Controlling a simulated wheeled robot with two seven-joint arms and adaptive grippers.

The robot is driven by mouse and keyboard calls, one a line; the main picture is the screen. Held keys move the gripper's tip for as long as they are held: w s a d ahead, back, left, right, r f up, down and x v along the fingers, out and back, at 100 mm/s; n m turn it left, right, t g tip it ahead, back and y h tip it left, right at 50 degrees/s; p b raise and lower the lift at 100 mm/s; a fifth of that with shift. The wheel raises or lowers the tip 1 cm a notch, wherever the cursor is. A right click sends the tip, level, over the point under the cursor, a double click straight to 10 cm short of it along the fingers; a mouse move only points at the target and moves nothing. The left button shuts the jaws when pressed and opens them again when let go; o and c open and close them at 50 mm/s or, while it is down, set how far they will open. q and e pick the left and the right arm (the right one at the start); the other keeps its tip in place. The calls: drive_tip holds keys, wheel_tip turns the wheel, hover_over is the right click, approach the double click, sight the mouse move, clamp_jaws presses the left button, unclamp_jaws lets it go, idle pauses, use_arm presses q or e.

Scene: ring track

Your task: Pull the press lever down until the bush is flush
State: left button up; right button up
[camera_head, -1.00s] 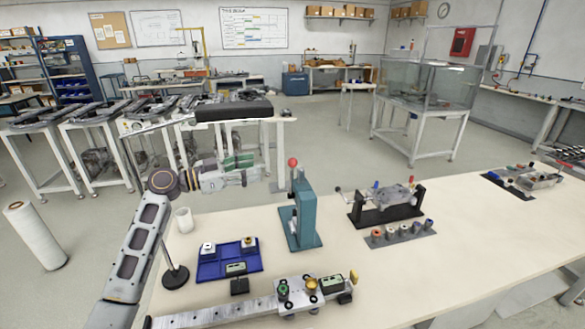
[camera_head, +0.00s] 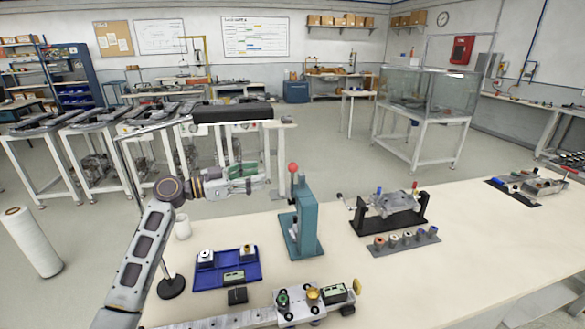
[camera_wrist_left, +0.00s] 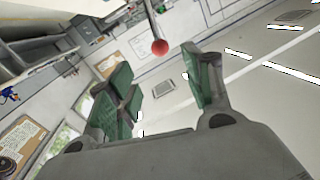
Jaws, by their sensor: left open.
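The teal arbor press (camera_head: 305,220) stands upright on the bench. Its lever has a red ball knob (camera_head: 293,167) that sticks up above the press's left side. My left gripper (camera_head: 262,178) is at the left of the lever, close to knob height, with its green-padded fingers pointing right toward it. In the left wrist view the gripper (camera_wrist_left: 165,88) is open and empty, and the red knob (camera_wrist_left: 159,47) shows beyond the fingertips, apart from them. The bush is too small or hidden to make out in the press. My right gripper is not in view.
A blue tray (camera_head: 212,281) with small parts lies left of the press. A rail with a carriage (camera_head: 302,307) is in front. A black-framed fixture (camera_head: 365,222) and a row of bushes (camera_head: 405,241) stand to the right. A white cup (camera_head: 182,227) is below my left arm.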

use_arm(q)
drive_tip(key=p, duration=0.2)
approach(293, 166)
drive_tip(key=w+d, duration=0.3)
drive_tip(key=x, duration=0.3)
drive_tip(key=f+x, duration=0.1)
drive_tip(key=shift+w+d+p, duration=0.15)
drive_tip(key=shift+d+p, duration=0.2)
drive_tip(key=shift+w+d+r, duration=0.1)
drive_tip(key=shift+w+d, duration=0.2)
drive_tip(key=shift+d, duration=0.2)
drive_tip(key=shift+w+d, duration=0.1)
drive_tip(key=shift+d, duration=0.05)
drive_tip(key=shift+c, duration=0.4)
clamp_jaws()
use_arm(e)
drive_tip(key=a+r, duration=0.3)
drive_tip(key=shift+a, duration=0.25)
